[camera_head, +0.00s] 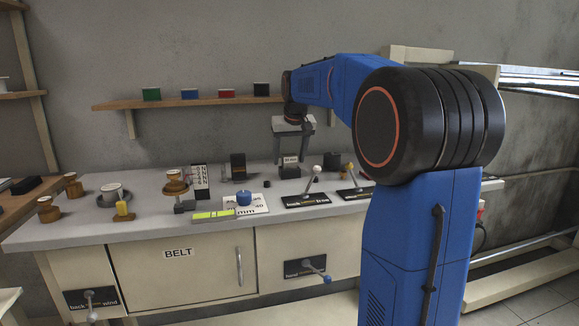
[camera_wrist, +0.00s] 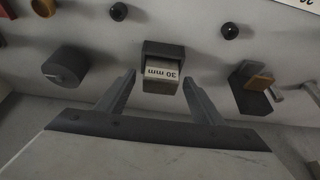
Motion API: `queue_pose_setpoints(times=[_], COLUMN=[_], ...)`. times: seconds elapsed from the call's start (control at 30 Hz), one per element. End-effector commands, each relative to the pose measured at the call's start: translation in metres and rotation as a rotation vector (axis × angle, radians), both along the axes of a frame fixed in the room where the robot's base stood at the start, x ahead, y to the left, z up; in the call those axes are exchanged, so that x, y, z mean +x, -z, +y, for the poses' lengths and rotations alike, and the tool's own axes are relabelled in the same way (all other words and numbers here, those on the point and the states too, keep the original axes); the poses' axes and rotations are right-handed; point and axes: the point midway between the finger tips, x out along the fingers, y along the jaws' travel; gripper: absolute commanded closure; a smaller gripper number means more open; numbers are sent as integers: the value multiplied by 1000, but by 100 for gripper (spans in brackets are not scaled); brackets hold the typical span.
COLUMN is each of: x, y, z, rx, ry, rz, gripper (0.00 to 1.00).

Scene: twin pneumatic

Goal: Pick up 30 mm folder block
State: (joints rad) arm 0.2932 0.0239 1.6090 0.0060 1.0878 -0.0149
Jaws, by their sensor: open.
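The 30 mm folder block (camera_wrist: 162,70) is a dark block with a pale top plate lettered "30 mm". In the wrist view it stands upside-down in the upper middle, between and just beyond my fingertips. My gripper (camera_wrist: 158,84) is open, one finger on each side of the block, with gaps between the fingers and it. In the head view the block (camera_head: 290,170) sits on the bench under my gripper (camera_head: 292,155). Whether the fingers are level with the block's sides is hard to tell.
In the wrist view a dark round cylinder (camera_wrist: 66,66) stands left of the block, and a dark fixture with an orange piece (camera_wrist: 250,84) stands right. Small black knobs (camera_wrist: 118,11) lie beyond.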

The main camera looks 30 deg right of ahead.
Motion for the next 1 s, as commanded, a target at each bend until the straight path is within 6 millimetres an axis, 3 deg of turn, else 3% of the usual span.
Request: queue_pose_setpoints(times=[0.07,0.2,0.27,0.3,0.67,1.0], x=[0,0,0,0,0,1], y=[0,0,0,0,-11,-70], z=[0,0,0,0,0,0], rx=[0,0,0,0,0,-1], ry=[0,0,0,0,0,0], rz=[0,0,0,0,-1,-3], gripper=[39,73,87,89,89,89])
